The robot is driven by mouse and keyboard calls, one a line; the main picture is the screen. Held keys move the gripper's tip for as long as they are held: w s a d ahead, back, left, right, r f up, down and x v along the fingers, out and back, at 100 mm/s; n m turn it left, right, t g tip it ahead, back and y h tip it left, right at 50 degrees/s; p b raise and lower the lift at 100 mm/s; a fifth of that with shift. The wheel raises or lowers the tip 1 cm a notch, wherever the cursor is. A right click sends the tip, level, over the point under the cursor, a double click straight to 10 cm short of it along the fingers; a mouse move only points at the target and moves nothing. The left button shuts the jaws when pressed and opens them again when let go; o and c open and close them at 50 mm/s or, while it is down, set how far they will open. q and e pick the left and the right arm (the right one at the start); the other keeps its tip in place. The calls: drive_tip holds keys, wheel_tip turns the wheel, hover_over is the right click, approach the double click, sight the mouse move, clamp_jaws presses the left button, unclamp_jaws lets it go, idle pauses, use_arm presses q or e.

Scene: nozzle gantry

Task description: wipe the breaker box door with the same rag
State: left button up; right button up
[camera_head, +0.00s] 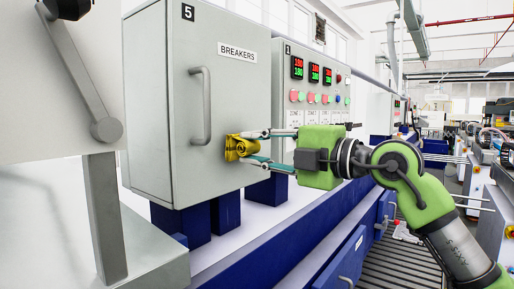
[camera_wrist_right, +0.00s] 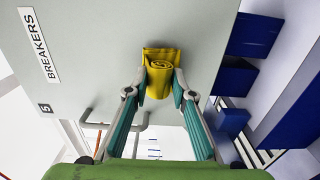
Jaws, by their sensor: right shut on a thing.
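The breaker box door (camera_head: 190,110) is a pale grey panel with a vertical handle, a "BREAKERS" label and the number 5. My right gripper (camera_head: 250,147) comes in from the right and is shut on a folded yellow rag (camera_head: 236,148). The rag is at the door's lower right, below and right of the handle (camera_head: 201,105). In the right wrist view the rag (camera_wrist_right: 160,75) sits between the fingertips, in front of the door (camera_wrist_right: 200,30). It appears to be against the door, but I cannot tell contact for certain. My left gripper is not in view.
A control panel (camera_head: 317,105) with red displays and coloured buttons stands right of the box. Blue blocks (camera_head: 225,212) support the box on a white surface above blue drawers (camera_head: 345,260). A grey lever unit (camera_head: 75,85) fills the left foreground.

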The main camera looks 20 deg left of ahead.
drive_tip(key=shift+w+a, duration=0.2)
drive_tip(key=shift+a, duration=0.3)
drive_tip(key=shift+w+d+r+p, duration=0.1)
drive_tip(key=shift+w+d+p, duration=0.15)
drive_tip(key=shift+w+p, duration=0.35)
drive_tip(key=shift+w+d+r+p, duration=0.1)
drive_tip(key=shift+w+d+p, duration=0.1)
drive_tip(key=shift+w+p, duration=0.35)
drive_tip(key=shift+w+d+f+p, duration=0.2)
drive_tip(key=shift+w+p, duration=0.3)
drive_tip(key=shift+w, duration=0.25)
drive_tip(key=shift+s+a+f+b, duration=0.1)
drive_tip(key=shift+s+a+b, duration=0.15)
drive_tip(key=shift+s+b, duration=0.3)
drive_tip(key=shift+s+a+f+b, duration=0.1)
drive_tip(key=shift+s+a+b, duration=0.1)
drive_tip(key=shift+s+b, duration=0.35)
drive_tip(key=shift+s+a+r+b, duration=0.1)
drive_tip(key=shift+s+a+b, duration=0.05)
drive_tip(key=shift+s, duration=0.25)
drive_tip(key=shift+s+a+r+b, duration=0.1)
drive_tip(key=shift+s+a+b, duration=0.05)
drive_tip(key=shift+s, duration=0.25)
drive_tip(key=shift+d, duration=0.1)
